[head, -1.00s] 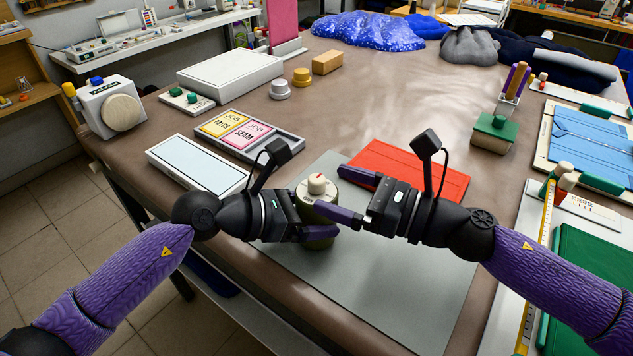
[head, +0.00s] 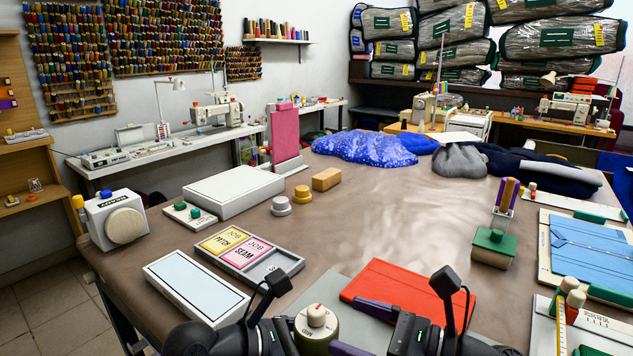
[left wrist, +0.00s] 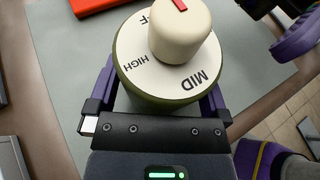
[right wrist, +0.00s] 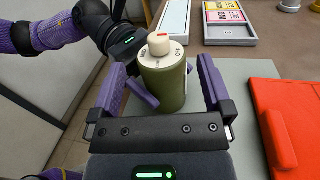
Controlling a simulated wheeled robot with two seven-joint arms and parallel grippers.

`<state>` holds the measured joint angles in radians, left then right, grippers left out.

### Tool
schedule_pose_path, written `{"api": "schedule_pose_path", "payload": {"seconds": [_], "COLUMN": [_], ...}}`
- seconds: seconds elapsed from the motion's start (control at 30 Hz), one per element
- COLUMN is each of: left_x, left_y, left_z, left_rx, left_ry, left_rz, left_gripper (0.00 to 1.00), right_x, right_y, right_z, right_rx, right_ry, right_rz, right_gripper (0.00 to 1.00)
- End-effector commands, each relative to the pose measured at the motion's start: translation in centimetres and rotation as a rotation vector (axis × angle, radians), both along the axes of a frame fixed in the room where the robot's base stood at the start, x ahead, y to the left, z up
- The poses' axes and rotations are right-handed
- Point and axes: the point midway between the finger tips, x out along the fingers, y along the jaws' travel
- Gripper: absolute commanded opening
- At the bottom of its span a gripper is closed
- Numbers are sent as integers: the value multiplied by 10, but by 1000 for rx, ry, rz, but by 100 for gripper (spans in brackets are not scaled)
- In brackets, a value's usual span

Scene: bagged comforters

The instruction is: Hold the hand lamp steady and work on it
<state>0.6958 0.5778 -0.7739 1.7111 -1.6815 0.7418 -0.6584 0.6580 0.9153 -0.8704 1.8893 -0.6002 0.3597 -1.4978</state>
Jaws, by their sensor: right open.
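The hand lamp (head: 318,330) is an upright olive-green cylinder with a white dial face and a cream knob with a red mark. In the left wrist view the lamp (left wrist: 150,100) stands between the fingers of my left gripper (left wrist: 158,92), which is closed around its body; HIGH and MID are readable. In the right wrist view my right gripper (right wrist: 163,75) is open and faces the lamp (right wrist: 166,85), with nothing held. In the head view the right gripper's fingers (head: 362,328) are just right of the lamp.
The lamp is over a grey-green mat (right wrist: 245,70). A red folder (head: 410,288) lies to the right, a pale blue panel (head: 197,286) and a grey tray with job cards (head: 285,264) to the left. A green-topped block (head: 493,243) stands farther right. The table's middle is clear.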

Motion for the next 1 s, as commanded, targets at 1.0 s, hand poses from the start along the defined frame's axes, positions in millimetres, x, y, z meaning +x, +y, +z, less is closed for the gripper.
{"api": "schedule_pose_path", "payload": {"seconds": [1.0], "left_x": [-7], "left_y": [18], "left_z": [13], "left_rx": [0], "left_ry": [0], "left_rz": [1], "left_gripper": [100], "right_x": [0], "right_y": [0], "right_z": [11], "right_rx": [1], "right_ry": [-4], "right_rz": [0], "right_gripper": [100]}}
